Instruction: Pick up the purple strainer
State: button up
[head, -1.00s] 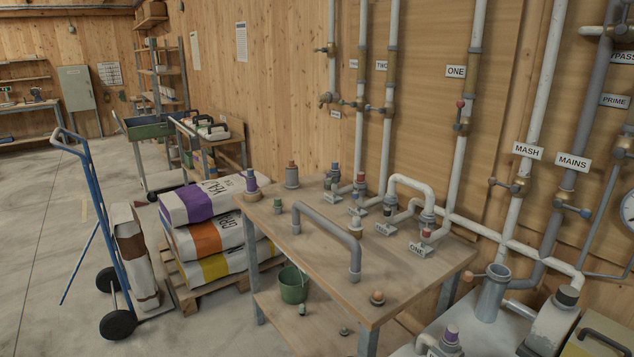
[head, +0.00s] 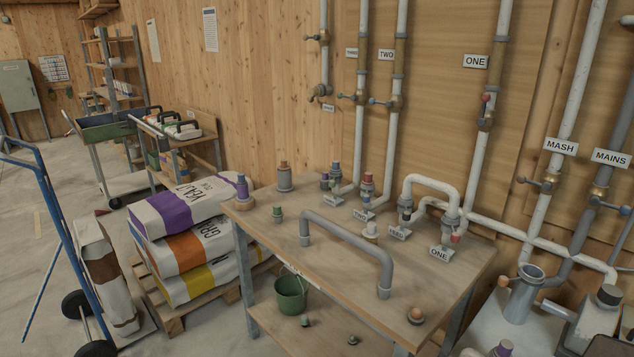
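Several small fittings have purple parts, and I cannot tell which is the purple strainer. One, with a purple body (head: 242,187) and a pale wide base, stands upright at the left end of the wooden workbench (head: 262,232). A smaller purple-topped piece (head: 325,180) is at the back of the bench by the pipe ends. Another purple top (head: 503,347) is cut by the bottom edge, right of the bench. My gripper is not in view.
A grey bent pipe (head: 345,238) arches over the bench top. A green bucket (head: 290,295) is on the lower shelf. Stacked feed sacks (head: 190,245) stand on a pallet left of the bench, with a blue hand truck (head: 48,205) further left. White wall pipes rise behind.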

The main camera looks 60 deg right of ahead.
aim_at(324, 180)
jog(key=z, duration=0.05)
jog(key=i, duration=0.8)
jog(key=z, duration=0.5)
jog(key=i, duration=0.75)
jog(key=z, duration=0.65)
jog(key=i, duration=0.75)
jog(key=z, duration=0.4)
